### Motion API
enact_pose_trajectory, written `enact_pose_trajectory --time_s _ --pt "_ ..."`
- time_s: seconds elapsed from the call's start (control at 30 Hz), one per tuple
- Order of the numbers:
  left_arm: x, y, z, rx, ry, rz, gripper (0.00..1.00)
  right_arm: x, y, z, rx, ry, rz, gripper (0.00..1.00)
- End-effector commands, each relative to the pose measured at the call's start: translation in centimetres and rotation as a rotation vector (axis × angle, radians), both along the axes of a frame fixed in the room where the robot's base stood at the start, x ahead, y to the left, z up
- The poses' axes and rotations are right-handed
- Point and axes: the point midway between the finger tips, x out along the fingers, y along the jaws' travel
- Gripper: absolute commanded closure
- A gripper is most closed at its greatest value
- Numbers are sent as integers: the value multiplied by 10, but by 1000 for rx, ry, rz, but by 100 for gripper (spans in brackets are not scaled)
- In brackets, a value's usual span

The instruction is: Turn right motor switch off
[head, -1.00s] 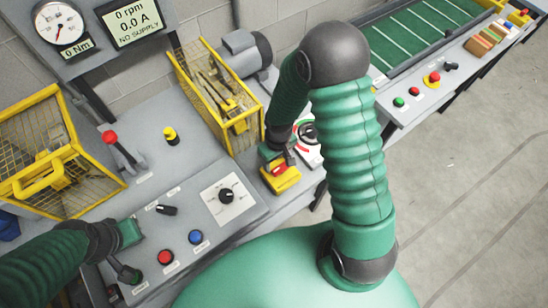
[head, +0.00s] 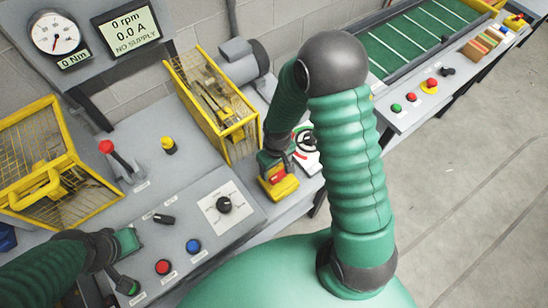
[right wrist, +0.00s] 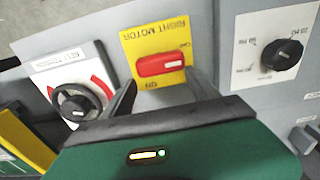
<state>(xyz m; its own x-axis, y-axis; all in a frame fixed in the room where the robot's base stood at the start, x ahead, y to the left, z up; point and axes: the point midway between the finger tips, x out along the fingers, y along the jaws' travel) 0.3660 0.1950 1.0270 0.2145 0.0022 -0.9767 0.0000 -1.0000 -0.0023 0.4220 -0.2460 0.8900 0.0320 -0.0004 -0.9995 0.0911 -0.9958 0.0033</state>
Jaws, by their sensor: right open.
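The right motor switch is a red handle (right wrist: 163,64) on a yellow plate (right wrist: 129,42) lettered RIGHT MOTOR. In the right wrist view the handle lies crosswise, a white mark near its right end; an ON label (right wrist: 151,85) reads upside down below it. My right gripper (right wrist: 166,88) is open, its fingertips either side of the handle's near edge; contact cannot be told. In the head view the right gripper (head: 277,162) is over the yellow plate (head: 285,187) and partly hides the switch. My left gripper (head: 125,243) is over the left panel, its fingers unclear.
A black rotary knob on a white and red plate (right wrist: 74,103) is beside the switch. A black dial (right wrist: 281,56) is on the other side. A yellow cage (head: 215,100) stands behind. The display (head: 127,30) reads 0 rpm, 0.0 A, NO SUPPLY.

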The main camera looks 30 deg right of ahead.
Motion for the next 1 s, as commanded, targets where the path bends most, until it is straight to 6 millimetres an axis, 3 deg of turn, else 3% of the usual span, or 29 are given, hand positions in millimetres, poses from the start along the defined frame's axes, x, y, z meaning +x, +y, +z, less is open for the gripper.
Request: enact_pose_trajectory --time_s 0.03,0.4,0.6,0.77,1.0 --pt "0 0 1 0 0 0 100 -20 2 3 4 55 11 18" --pt "0 0 5 0 0 0 100 2 -1 104 -1 19 3 18" --pt "0 0 5 0 0 0 100 8 -2 147 -1 10 1 18" --pt "0 0 5 0 0 0 100 8 -2 160 0 9 -1 18" --pt "0 0 5 0 0 0 100 8 -2 160 0 9 -1 18"
